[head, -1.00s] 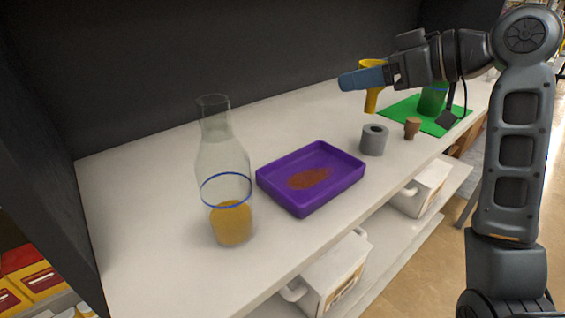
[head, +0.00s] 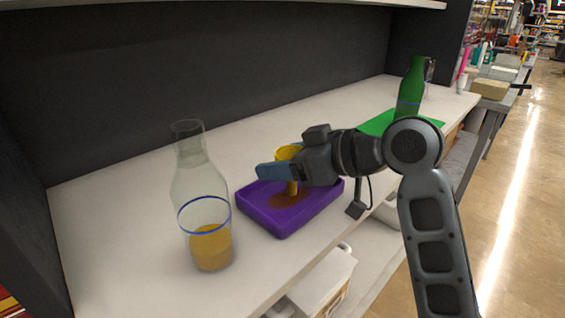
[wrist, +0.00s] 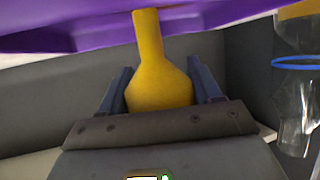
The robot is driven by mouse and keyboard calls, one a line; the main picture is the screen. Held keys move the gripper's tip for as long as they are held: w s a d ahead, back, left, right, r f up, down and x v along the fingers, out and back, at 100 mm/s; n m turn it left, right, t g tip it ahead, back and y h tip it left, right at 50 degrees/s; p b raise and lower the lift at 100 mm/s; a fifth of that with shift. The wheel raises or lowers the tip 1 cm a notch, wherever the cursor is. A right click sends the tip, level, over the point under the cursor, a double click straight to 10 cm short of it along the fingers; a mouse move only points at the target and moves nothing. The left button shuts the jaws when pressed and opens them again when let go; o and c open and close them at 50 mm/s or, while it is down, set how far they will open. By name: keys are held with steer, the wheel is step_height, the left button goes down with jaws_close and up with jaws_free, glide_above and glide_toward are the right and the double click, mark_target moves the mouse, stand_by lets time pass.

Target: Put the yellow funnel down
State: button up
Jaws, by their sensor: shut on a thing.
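The yellow funnel (head: 290,153) is in my gripper, over the purple tray (head: 262,222) in the head view. My gripper (head: 273,170) is shut on the funnel, with a blue finger on its near side. In the wrist view the funnel (wrist: 160,75) sits between the two fingers (wrist: 160,92), its narrow stem toward the purple tray (wrist: 60,38). I cannot tell whether the stem tip touches the tray. The tray has a brown patch on its floor, partly hidden by the funnel and gripper.
A clear glass bottle (head: 203,205) with yellow contents and a blue ring stands left of the tray. White shelf (head: 120,190) is bare at the far left.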

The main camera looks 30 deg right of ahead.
steer(key=shift+f, duration=0.3)
steer(key=shift+f, duration=0.1)
steer(key=o, duration=1)
steer(key=shift+o, duration=0.2)
steer(key=shift+r, duration=0.3)
steer(key=v, duration=1.2)
steer(key=shift+f, duration=0.15)
